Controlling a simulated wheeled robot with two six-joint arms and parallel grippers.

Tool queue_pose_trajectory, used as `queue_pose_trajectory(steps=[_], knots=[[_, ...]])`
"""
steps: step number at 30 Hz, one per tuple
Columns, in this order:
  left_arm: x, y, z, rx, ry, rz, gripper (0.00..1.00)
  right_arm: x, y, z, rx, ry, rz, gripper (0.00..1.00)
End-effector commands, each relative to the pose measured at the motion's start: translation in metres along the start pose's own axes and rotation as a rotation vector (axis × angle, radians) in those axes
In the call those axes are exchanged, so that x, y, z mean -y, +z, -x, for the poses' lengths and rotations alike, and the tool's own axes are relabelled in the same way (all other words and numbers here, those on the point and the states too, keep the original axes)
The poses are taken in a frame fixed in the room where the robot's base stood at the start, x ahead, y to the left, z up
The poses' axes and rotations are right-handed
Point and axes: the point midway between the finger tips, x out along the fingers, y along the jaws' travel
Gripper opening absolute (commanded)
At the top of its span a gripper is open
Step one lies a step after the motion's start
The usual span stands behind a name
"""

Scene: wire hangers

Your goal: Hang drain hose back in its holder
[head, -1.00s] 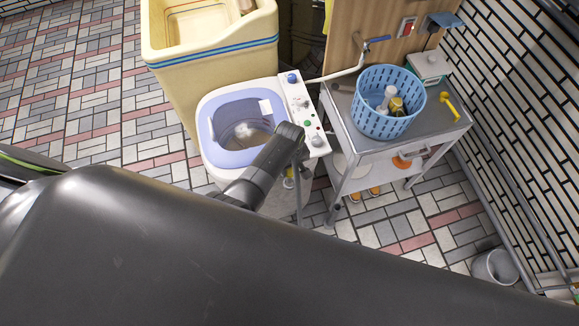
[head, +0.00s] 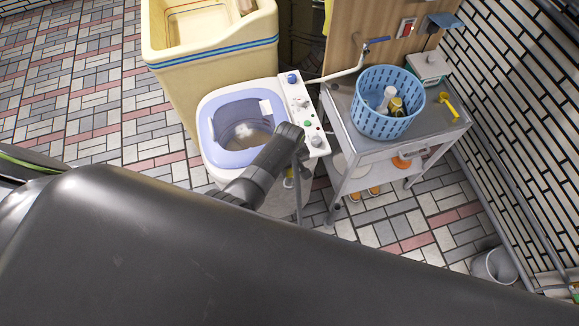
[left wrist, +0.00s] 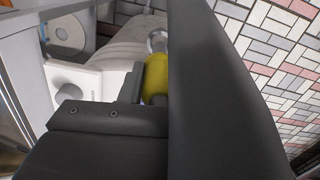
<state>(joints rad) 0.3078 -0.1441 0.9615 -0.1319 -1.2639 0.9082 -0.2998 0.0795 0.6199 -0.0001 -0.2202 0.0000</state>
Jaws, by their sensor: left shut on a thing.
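The small washing machine (head: 240,125) has a white body, a blue-rimmed open tub and a control panel with knobs. My left gripper (head: 293,172) is at its front corner, below the panel, and my arm link hides part of it. In the left wrist view my left gripper (left wrist: 150,98) is shut on a yellow piece (left wrist: 155,75), likely part of the drain hose, with a round metallic end (left wrist: 157,42) beyond it. My right gripper is not in view.
A metal cart (head: 345,148) with a blue basket (head: 388,118) stands close to the machine's right. A cream tub (head: 212,52) stands behind it. A grey bucket (head: 494,266) is at the lower right. Tiled floor (head: 75,85) is clear at left.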

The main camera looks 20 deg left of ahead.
Motion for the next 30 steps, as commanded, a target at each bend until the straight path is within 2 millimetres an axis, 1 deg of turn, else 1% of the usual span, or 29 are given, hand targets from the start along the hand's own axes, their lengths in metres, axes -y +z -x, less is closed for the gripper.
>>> queue_pose_trajectory(steps=[11, 30], knots=[[0.000, 0.000, 0.000, 0.000, 0.000, 0.000, 0.07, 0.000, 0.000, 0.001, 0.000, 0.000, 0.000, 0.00], [0.000, -0.001, -0.016, -0.001, 0.001, 0.000, 0.07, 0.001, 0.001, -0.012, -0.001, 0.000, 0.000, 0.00]])
